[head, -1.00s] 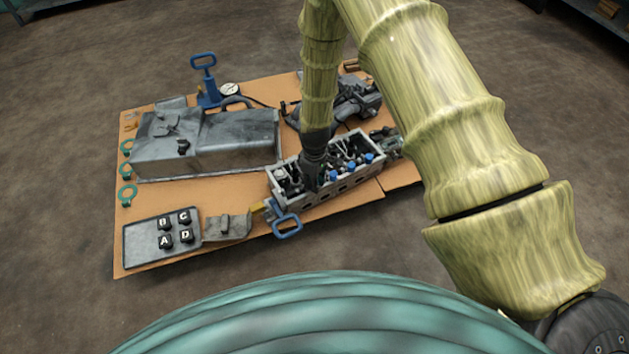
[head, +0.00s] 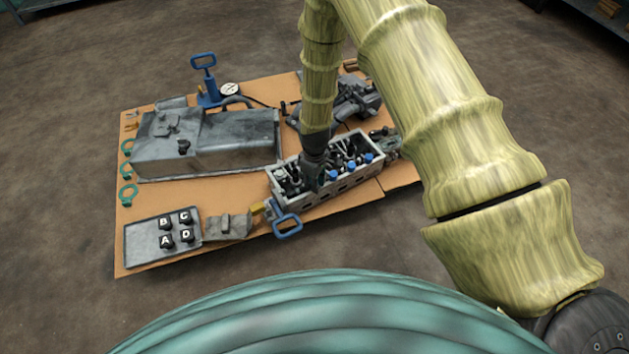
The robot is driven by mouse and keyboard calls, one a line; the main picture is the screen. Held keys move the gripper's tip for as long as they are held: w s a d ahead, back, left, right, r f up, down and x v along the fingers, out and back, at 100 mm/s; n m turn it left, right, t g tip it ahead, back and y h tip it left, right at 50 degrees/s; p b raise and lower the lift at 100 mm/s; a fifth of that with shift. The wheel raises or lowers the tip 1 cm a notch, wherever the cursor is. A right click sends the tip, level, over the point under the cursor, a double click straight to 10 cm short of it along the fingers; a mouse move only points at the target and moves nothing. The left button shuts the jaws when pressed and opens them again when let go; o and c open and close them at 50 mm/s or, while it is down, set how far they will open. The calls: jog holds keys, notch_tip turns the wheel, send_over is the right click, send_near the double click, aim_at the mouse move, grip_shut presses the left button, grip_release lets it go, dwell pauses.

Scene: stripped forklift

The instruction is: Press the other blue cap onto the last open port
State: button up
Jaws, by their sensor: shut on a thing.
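A grey open-topped metal block (head: 345,187) holds dark fittings, and several blue caps (head: 351,167) sit in a row along its right half. My gripper (head: 312,182) points down into the left half of this block, left of the visible blue caps. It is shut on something. The fingertips and what they hold are small and dark here, so I cannot make out the held cap or the port under it. My arm hides part of the block's far side.
A large grey tank (head: 235,142) lies at the back left, with a blue-handled pump (head: 208,90) behind it. A tray (head: 135,246) with lettered black pieces is at the front left. A blue handle (head: 288,226) sticks out at the block's front.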

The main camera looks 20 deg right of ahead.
dwell(0.4)
jog(key=o, duration=0.8)
jog(key=shift+c, duration=0.2)
notch_tip(320, 180, up, 12)
jog(key=s+d+f+m, duration=0.1)
jog(key=s+f+m, duration=0.1)
jog(key=s+f, duration=0.45)
jog(key=s+d+f+m, duration=0.15)
jog(key=s+f, duration=0.25)
jog(key=s, duration=0.5)
jog(key=s+f+m, duration=0.3)
jog(key=s+m, duration=0.2)
jog(key=s, duration=1.5)
notch_tip(320, 180, up, 31)
jog(key=d+p, duration=0.1)
jog(key=p, duration=3)
jog(key=shift+s, duration=0.4)
